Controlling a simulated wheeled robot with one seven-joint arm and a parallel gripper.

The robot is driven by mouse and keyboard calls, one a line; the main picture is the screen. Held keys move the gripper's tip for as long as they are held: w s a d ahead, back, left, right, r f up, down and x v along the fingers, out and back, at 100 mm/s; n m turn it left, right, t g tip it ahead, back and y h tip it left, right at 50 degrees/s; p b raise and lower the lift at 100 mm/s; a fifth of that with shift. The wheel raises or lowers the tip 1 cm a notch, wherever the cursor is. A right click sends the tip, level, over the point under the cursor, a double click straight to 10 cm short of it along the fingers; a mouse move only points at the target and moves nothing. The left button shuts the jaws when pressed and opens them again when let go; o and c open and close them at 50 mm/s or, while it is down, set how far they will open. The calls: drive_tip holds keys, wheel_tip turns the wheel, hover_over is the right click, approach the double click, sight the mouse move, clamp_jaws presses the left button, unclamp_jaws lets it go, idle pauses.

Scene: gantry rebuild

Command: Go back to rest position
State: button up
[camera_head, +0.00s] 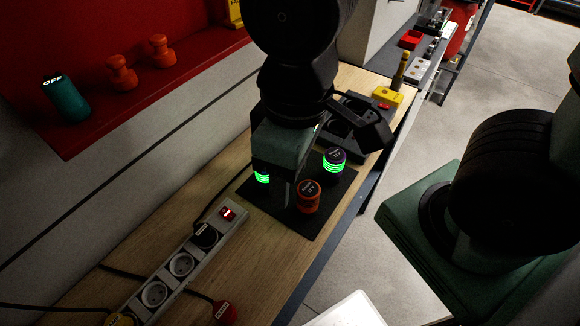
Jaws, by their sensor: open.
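My gripper (283,188) hangs down from my arm at the centre of the head view, over the left part of a black mat (315,227) on the wooden bench. Its fingers are open, but the green housing and dark arm links hide part of them. An orange cylinder (308,197) stands on the mat to the right of the fingers. A dark cylinder with green glowing rings (334,161) stands behind it. Another green glowing ring (262,177) shows at the left, partly hidden by my gripper. I see nothing held between the fingers.
A power strip (187,262) with cables lies on the bench (140,230) in front. A dark device (352,122) and a yellow box (387,96) stand behind. A red shelf (110,110) holds orange dumbbell-shaped pieces (158,51) and a teal can (66,100). Open floor (345,262) lies right.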

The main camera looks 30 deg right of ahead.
wheel_tip(320, 180, down, 8)
drive_tip(key=b, duration=0.8)
